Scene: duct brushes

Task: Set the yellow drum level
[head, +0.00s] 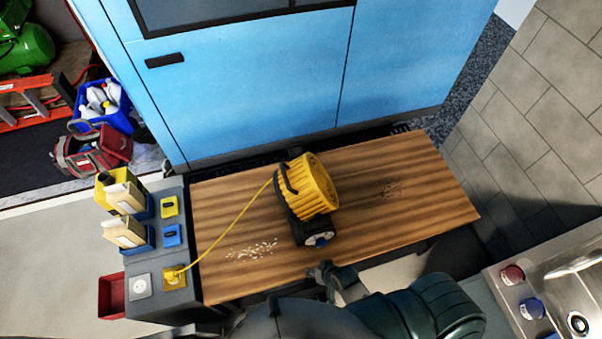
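The yellow drum (318,184) is ribbed and sits in a black frame (302,222) on the wooden bench top. It looks tilted, with its axis slanting in the picture. A yellow cord (237,222) runs from it to a yellow socket plate (175,278) at the left. A round grey-white fitting with a blue centre (319,240) is at the frame's near end. My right gripper (331,271) is at the bench's near edge, just below the drum's frame and apart from it. Its finger opening is too small and dark to judge. My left gripper is not in view.
The wooden bench (425,190) is clear to the right of the drum, apart from dark specks. Pale crumbs (252,249) lie at left. A blue cabinet (250,85) borders the bench behind.

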